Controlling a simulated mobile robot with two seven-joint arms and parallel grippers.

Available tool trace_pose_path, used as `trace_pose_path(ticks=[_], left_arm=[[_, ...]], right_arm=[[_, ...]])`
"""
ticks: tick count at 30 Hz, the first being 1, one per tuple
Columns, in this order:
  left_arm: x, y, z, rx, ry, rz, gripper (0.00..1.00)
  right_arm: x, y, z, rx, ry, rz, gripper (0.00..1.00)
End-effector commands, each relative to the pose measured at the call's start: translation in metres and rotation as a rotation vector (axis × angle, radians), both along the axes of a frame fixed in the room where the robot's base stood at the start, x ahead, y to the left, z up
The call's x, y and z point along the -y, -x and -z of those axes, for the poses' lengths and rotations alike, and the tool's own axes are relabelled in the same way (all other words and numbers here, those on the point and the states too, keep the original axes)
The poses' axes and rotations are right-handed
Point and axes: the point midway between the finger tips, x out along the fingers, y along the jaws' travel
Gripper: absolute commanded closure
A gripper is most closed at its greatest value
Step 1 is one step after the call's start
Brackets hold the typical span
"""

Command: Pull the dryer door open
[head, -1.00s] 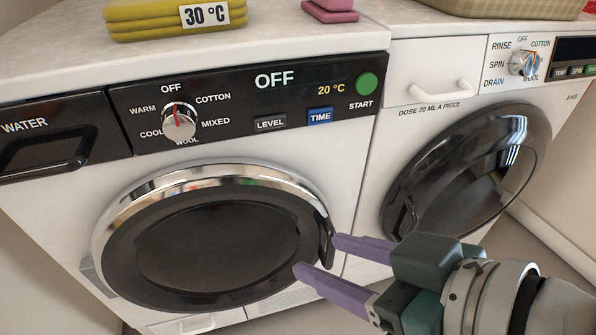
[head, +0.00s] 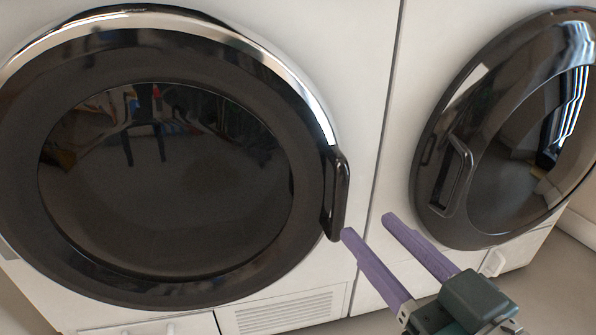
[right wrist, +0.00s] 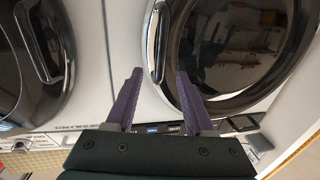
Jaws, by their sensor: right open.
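The dryer is the left machine in the head view. Its round dark door (head: 165,165) with a chrome rim looks closed. The door's black upright bar handle (head: 340,196) is on its right edge. My right gripper (head: 368,225) has two purple fingers, open and empty. In the head view its left fingertip is close to the handle's lower end; I cannot tell whether they touch. In the right wrist view the picture is turned over, and the handle (right wrist: 159,42) shows between and beyond the fingertips (right wrist: 160,72). My left gripper is not in view.
A second white machine stands right of the dryer, with a dark round door (head: 510,130) and its own handle (head: 458,178). It also shows at left in the right wrist view (right wrist: 62,50). A vent grille (head: 285,312) is low on the dryer. Floor shows at the lower right.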

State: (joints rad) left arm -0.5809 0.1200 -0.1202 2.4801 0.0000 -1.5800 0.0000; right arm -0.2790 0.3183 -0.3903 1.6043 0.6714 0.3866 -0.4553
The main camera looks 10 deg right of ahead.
Motion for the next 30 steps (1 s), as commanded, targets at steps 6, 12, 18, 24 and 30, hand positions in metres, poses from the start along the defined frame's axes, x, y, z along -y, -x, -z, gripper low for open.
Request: trace_pose_path(ticks=[6,12,18,24,30], left_arm=[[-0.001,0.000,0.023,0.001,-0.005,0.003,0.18],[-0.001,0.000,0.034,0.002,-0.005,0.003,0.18],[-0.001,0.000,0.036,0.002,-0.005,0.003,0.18],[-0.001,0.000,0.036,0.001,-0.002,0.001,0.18],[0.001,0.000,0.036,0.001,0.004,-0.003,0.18]], right_arm=[[-0.010,-0.043,0.003,0.005,-0.003,0.001,0.47],[-0.017,-0.070,0.002,0.002,-0.001,0.001,0.47],[-0.018,-0.078,0.000,-0.001,-0.001,0.000,0.47],[-0.018,-0.078,0.000,-0.001,-0.001,0.000,0.48],[-0.018,-0.078,0.000,-0.001,-0.001,-0.001,0.70]])
